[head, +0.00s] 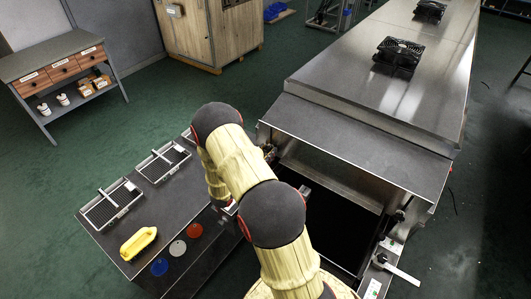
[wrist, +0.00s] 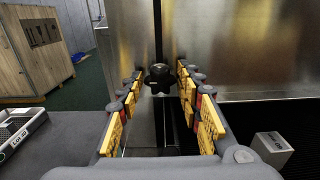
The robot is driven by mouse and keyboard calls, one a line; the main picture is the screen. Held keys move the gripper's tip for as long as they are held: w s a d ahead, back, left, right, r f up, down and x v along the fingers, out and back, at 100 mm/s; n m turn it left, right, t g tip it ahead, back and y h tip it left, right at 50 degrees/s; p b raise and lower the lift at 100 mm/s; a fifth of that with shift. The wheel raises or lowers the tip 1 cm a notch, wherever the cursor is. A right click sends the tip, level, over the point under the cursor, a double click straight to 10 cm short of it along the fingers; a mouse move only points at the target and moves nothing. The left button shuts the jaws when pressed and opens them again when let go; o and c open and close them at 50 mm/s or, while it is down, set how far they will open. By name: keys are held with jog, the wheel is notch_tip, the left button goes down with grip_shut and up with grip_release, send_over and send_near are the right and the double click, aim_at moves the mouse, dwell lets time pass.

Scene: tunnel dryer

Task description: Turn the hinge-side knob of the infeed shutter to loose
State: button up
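In the wrist view a dark lobed knob (wrist: 159,77) stands in front of the metal dryer wall, just left of the bright shutter panel (wrist: 235,45). My gripper (wrist: 160,90) is open, with its yellow-padded fingers apart to the left and right of the knob. The knob shows between the fingertips; whether it lies between them or a little beyond I cannot tell. No contact shows. Which marking the knob points to cannot be read. In the head view my arm hides the gripper and this knob.
The tunnel dryer (head: 370,125) fills the right, with its dark infeed opening (head: 335,235) beside my arm. A grey table (head: 190,215) on the left holds wire-mesh trays (head: 112,204), a yellow object (head: 138,243) and coloured discs. A small metal block (wrist: 272,148) stands right of my gripper.

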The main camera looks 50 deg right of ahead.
jog(key=c, duration=0.6)
jog(key=shift+c, duration=0.7)
